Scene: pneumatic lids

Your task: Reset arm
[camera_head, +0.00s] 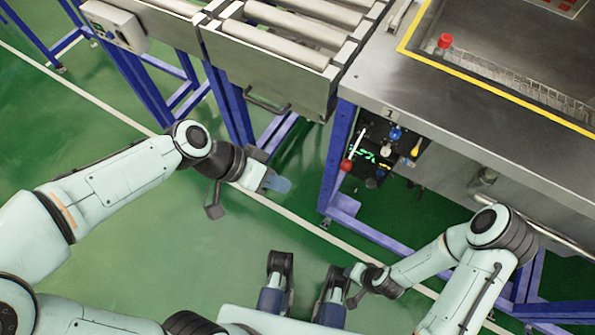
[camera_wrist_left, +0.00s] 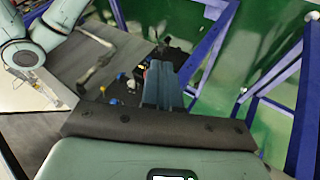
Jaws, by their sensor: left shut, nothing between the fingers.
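My left gripper (camera_head: 277,184) hangs over the open green floor, left of the machine's blue leg. Its blue-grey fingers are together with nothing between them. The closed fingers also show in the left wrist view (camera_wrist_left: 161,84), pointing away from the camera. My right gripper (camera_head: 357,284) is low in the head view, near my base and in front of the workbench. It is small and partly dark there, so its fingers cannot be made out. Neither gripper visibly touches the machine.
A control panel (camera_head: 377,154) with a red-ball lever (camera_head: 346,165) and coloured knobs sits under the steel worktop (camera_head: 385,60). A red knob (camera_head: 445,41) stands on the worktop. A roller conveyor (camera_head: 285,45) with blue legs is at the top. Green floor (camera_head: 200,260) is clear at lower left.

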